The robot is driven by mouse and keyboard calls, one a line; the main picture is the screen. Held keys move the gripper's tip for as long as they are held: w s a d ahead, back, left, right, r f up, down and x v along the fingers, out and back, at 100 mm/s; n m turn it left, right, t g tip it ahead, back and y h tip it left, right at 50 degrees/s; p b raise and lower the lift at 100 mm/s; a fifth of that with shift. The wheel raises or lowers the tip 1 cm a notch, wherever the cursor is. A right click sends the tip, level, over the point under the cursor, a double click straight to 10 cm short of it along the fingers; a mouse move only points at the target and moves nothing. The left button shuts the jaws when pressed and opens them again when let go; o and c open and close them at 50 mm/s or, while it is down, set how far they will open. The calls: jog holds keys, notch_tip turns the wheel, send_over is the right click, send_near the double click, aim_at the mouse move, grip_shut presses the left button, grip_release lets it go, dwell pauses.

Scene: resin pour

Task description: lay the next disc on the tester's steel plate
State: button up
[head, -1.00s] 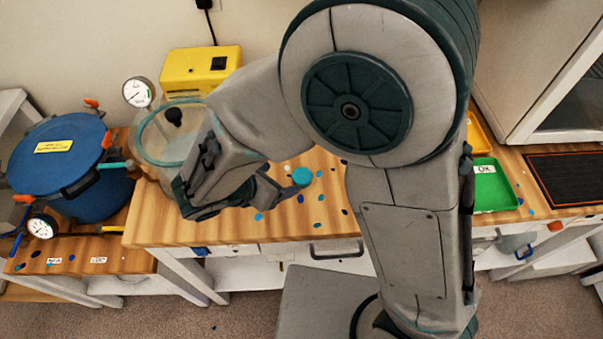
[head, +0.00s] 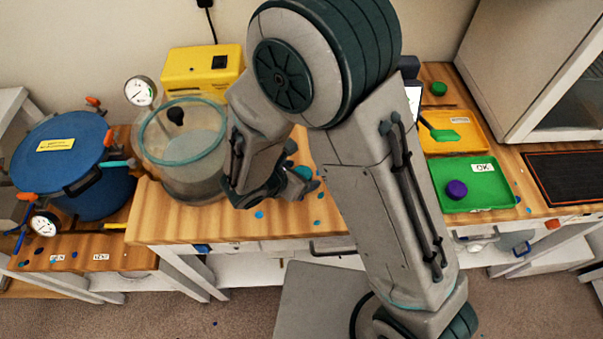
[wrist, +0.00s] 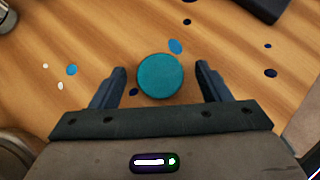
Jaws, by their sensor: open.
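A round teal disc (wrist: 160,76) lies on the wooden bench between the two fingers of my gripper (wrist: 161,68) in the wrist view. The fingers are open, with a gap on each side of the disc. In the head view my gripper (head: 296,184) is low over the bench, and the disc (head: 303,173) is partly hidden behind it. A purple disc (head: 456,190) lies in the green OK tray (head: 480,165). A green disc (head: 438,88) is at the back right. I cannot make out the tester's steel plate; my arm covers that part of the bench.
A clear vacuum chamber (head: 185,165) stands just left of my gripper, with a yellow box (head: 200,68) behind it. A blue pot (head: 60,165) is at far left. An orange tray (head: 465,145) holds a green item. Coloured spots dot the bench.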

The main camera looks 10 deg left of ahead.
jog(key=c, duration=1.1)
jog(key=shift+c, duration=0.2)
jog(key=shift+r, duration=0.1)
jog(key=shift+r, duration=0.4)
jog(key=r, duration=0.3)
jog(key=shift+d+r, duration=0.2)
jog(key=shift+r, duration=0.05)
jog(key=d+r+b, duration=0.1)
jog(key=d+r, duration=0.5)
jog(key=d, duration=0.5)
jog(key=shift+w+r, duration=0.15)
jog(key=shift+r, duration=0.1)
